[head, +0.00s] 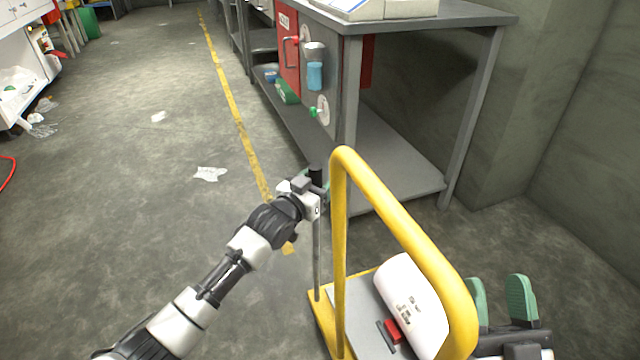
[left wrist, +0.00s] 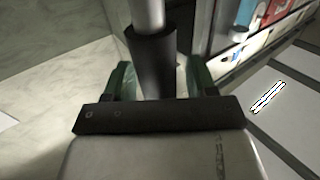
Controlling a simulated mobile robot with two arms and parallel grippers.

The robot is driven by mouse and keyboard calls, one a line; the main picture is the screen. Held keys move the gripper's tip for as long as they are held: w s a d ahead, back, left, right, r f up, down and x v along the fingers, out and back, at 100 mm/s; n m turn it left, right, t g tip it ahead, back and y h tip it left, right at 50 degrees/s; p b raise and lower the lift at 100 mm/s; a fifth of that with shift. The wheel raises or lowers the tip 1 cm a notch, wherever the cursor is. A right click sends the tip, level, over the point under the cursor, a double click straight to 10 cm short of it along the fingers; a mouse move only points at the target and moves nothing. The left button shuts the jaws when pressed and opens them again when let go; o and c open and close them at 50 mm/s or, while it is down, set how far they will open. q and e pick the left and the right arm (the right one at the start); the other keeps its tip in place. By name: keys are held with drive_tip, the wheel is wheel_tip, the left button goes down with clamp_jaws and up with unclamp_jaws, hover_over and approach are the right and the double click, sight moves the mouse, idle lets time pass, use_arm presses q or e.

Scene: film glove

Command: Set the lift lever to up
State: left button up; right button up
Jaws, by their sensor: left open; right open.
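The lever is an upright grey rod with a black grip (head: 315,174) beside the yellow frame in the head view. In the left wrist view the black grip (left wrist: 153,62) stands between the green fingers of my left gripper (left wrist: 160,82). The fingers are apart, one on each side of the grip; I cannot tell whether they touch it. In the head view my left gripper (head: 316,190) is at the grip, partly hiding it. My right gripper (head: 499,302) is open and empty at the lower right, its green fingers wide apart.
The yellow frame (head: 398,222) rises from a low platform bearing a white roll (head: 410,300) and a red block (head: 392,330). A grey workbench (head: 425,18) stands behind, with a red panel (head: 288,50) on its side. Open floor (head: 130,200) lies to the left.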

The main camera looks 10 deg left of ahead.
use_arm(q)
drive_tip(key=shift+w+d, duration=0.1)
drive_tip(key=shift+w, duration=0.1)
drive_tip(key=shift+c, duration=0.5)
clamp_jaws()
